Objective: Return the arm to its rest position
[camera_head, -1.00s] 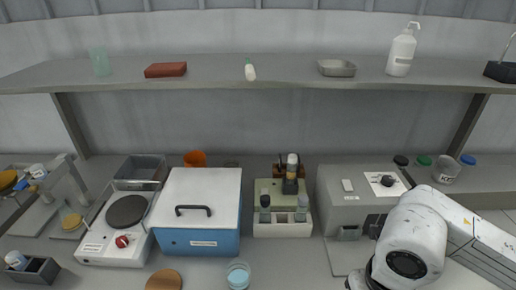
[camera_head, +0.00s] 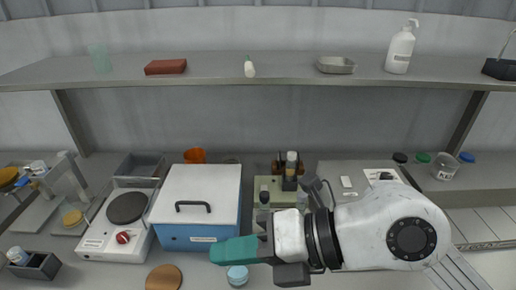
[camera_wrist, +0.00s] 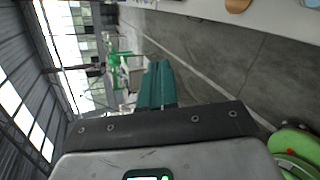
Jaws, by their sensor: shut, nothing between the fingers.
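My gripper (camera_head: 232,251) reaches in from the right in the head view, its teal fingers pointing left in front of the blue box with the white lid (camera_head: 197,204). The fingers are shut together with nothing between them. In the wrist view my gripper (camera_wrist: 157,66) also shows closed teal fingers, with floor and a walkway beyond. My white arm crosses the lower right of the head view and hides part of the grey apparatus there. A small blue-white cup (camera_head: 237,276) is just below the fingertips; I cannot tell whether there is contact.
A shelf (camera_head: 280,72) holding a pump bottle (camera_head: 402,48) spans the back. In the wrist view, a green round object (camera_wrist: 296,150) is at lower right.

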